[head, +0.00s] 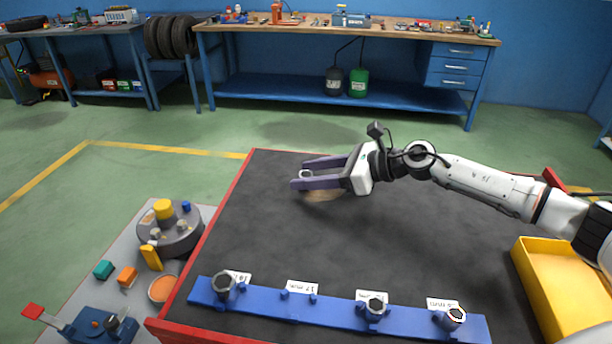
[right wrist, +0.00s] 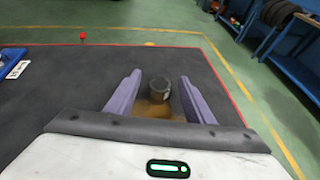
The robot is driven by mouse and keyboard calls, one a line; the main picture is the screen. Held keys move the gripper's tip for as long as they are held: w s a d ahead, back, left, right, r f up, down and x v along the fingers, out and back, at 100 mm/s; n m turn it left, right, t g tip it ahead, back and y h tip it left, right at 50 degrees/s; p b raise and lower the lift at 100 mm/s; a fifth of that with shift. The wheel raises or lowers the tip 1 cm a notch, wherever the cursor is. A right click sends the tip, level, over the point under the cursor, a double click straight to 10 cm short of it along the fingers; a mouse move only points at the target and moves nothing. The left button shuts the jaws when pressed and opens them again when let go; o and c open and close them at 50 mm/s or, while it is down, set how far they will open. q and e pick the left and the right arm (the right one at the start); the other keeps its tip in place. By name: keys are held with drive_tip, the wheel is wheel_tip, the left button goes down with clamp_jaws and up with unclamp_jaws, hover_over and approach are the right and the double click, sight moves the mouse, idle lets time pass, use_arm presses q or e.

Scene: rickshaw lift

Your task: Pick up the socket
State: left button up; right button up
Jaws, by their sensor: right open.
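A small socket (head: 306,174) stands on the dark mat between the fingertips of my right gripper (head: 300,175). In the right wrist view it is a dark cylinder (right wrist: 160,88) with an open top. My right gripper (right wrist: 160,84) is open, with one purple finger on each side of the socket and a visible gap to each. My left gripper is not in view.
The mat (head: 400,240) has a red edge and is clear around the gripper. A yellow bin (head: 560,285) stands at the right. A grey surface with a round fixture (head: 170,235) and small coloured blocks is at the left. Blue workbenches (head: 345,30) stand behind.

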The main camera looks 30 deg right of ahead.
drive_tip(key=shift+w+a+f, duration=0.25)
drive_tip(key=shift+w+a, duration=0.1)
